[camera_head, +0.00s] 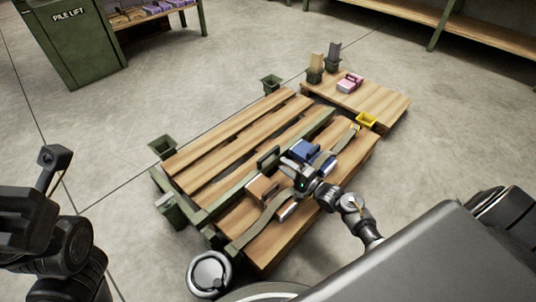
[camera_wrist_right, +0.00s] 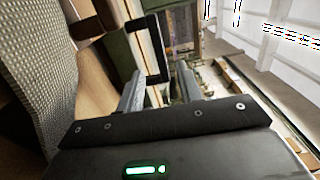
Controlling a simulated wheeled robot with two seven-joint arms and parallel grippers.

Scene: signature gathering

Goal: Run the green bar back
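The green bar (camera_head: 232,192) lies lengthwise across the slatted wooden pallet table (camera_head: 215,150). A black loop handle (camera_head: 268,158) stands up on it and also shows in the right wrist view (camera_wrist_right: 155,45). My right gripper (camera_head: 292,172) is just to the right of the handle in the head view. In the right wrist view its two grey fingers (camera_wrist_right: 160,87) are apart, with the handle's lower part seen between or just beyond them; contact cannot be told. My left arm is at the left edge; its fingers do not show clearly.
A brown block (camera_head: 262,188) and a blue block (camera_head: 302,150) lie on the near side of the bar, by a grey-green strap (camera_head: 262,220). Green bins (camera_head: 162,146) stand at the pallet's edges. A smaller wooden platform (camera_head: 385,101) holds a pink item (camera_head: 349,82) and a yellow bin (camera_head: 366,120).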

